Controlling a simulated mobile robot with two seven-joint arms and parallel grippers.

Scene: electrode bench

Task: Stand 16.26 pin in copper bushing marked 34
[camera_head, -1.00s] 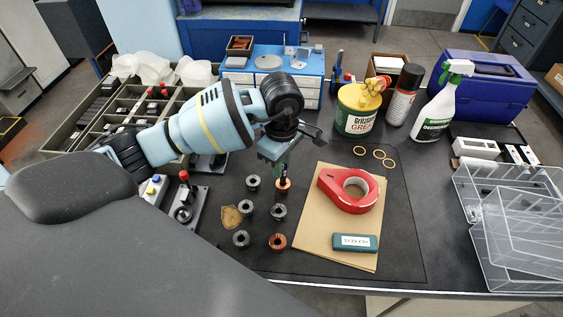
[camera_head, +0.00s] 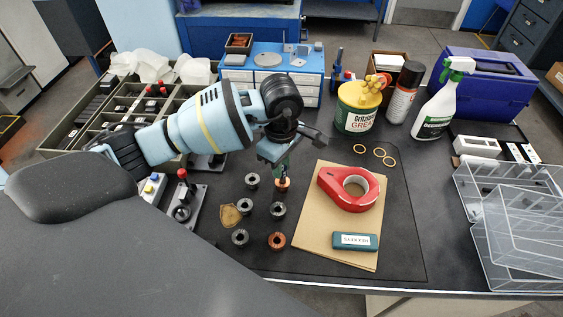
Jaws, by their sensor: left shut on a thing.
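My left gripper (camera_head: 283,165) points down over the dark mat, shut on a slim dark pin (camera_head: 283,180). The pin is upright, its lower end at a copper bushing (camera_head: 282,186) at the back right of the bushing group. I cannot tell how deep it sits in the bore. A second copper bushing (camera_head: 277,241) stands at the front right of the group. Several dark grey bushings (camera_head: 278,210) stand beside them. Markings on the bushings are too small to read. My right gripper is not in view.
A red tape dispenser (camera_head: 348,188) and a teal box (camera_head: 355,242) lie on brown cardboard (camera_head: 318,245) to the right. A tan scrap (camera_head: 229,216) lies left of the bushings. A yellow grease tin (camera_head: 356,110) stands behind. The mat's front right is clear.

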